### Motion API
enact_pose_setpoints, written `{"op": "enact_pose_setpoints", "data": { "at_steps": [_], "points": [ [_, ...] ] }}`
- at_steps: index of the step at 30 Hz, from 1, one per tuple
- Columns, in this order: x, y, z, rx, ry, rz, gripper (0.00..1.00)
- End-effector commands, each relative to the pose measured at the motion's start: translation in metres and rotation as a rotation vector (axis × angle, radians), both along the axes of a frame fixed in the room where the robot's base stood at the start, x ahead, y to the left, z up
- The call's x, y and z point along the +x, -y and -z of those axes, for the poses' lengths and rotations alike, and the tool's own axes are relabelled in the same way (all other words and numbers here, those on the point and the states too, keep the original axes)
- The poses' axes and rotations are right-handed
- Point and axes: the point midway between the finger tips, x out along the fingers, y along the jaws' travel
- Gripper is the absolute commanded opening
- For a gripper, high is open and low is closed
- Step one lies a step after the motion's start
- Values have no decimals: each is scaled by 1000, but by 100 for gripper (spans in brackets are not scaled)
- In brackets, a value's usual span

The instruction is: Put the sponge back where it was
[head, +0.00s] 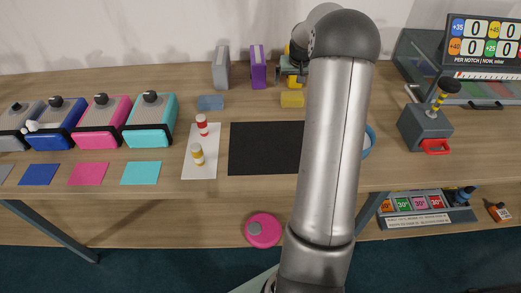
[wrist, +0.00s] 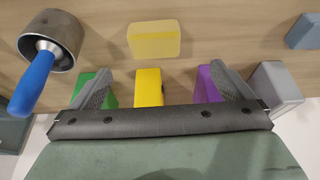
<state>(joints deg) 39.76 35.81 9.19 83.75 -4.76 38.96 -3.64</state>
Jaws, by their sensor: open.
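A pale yellow block that looks like the sponge (head: 292,99) lies on the table just left of my arm. In the wrist view the yellow block (wrist: 154,42) lies flat on the wood, beyond my fingertips and apart from them. My gripper (wrist: 165,82) is open, its two grey fingers spread wide. A brighter yellow box (wrist: 148,88) shows between the fingers, with a green box (wrist: 92,88) by the left finger and a purple box (wrist: 207,85) by the right one. I cannot tell whether they touch. In the head view my arm hides much of the gripper.
A grey box (head: 222,68) and a small blue block (head: 210,103) stand left of the gripper. A metal pot (wrist: 52,38) with a blue-handled tool is close by in the wrist view. A black mat (head: 265,148) lies bare in front.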

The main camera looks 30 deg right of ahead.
Motion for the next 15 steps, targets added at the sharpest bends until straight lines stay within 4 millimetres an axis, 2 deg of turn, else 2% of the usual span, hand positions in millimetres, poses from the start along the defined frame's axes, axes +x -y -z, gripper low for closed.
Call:
{"op": "enact_pose_setpoints", "data": {
  "at_steps": [2, 5, 6, 8, 9, 11, 12, 15],
  "points": [
    [-5, -39, -17, 0, -17, -45, 100],
    [-30, -110, -41, 5, -63, -119, 100],
    [-47, -143, -50, 8, -86, -153, 100],
    [-78, -189, -61, 15, -121, -203, 100],
    [-101, -217, -65, 19, -142, -234, 100],
    [-140, -255, -70, 25, -175, -279, 100],
    [-167, -277, -70, 31, -196, -306, 100],
    [-232, -318, -65, 48, -241, -370, 100]
  ]
}}
